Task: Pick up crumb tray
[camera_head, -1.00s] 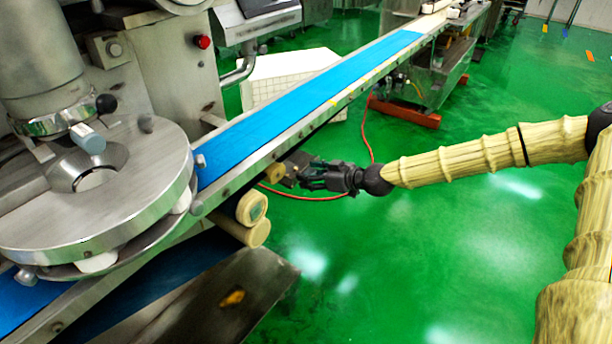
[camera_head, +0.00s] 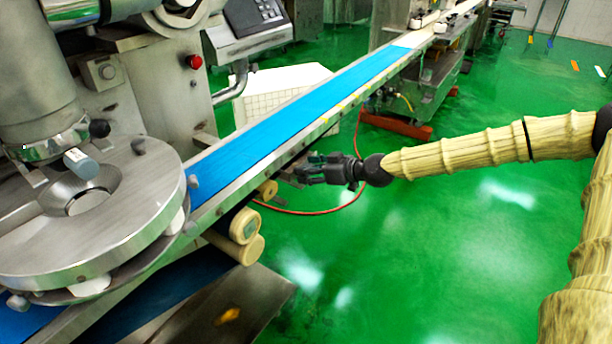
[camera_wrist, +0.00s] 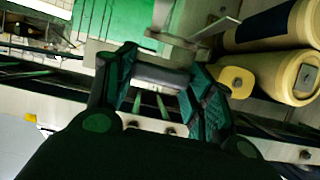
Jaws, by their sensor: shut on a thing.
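My gripper (camera_head: 304,172) is beside the right edge of the blue conveyor, at about the height of its underside. In the wrist view its two fingers (camera_wrist: 160,85) are closed on a grey bar (camera_wrist: 160,73). The bar lies across between the finger pads and looks like a handle of the crumb tray. Thin grey metal pieces (camera_wrist: 184,46) show just beyond the fingers; I cannot tell whether they belong to it. The body of the tray is not clearly visible. In the head view a small metallic piece shows at the fingertips, close to the conveyor frame.
The blue conveyor (camera_head: 290,108) runs from the round steel machine plate (camera_head: 110,220) to the back. Cream rollers (camera_head: 243,225) sit under its near edge. A slanted metal sheet (camera_head: 255,300) with a brown patch lies below. A red hose (camera_head: 300,213) crosses the green floor, clear to the right.

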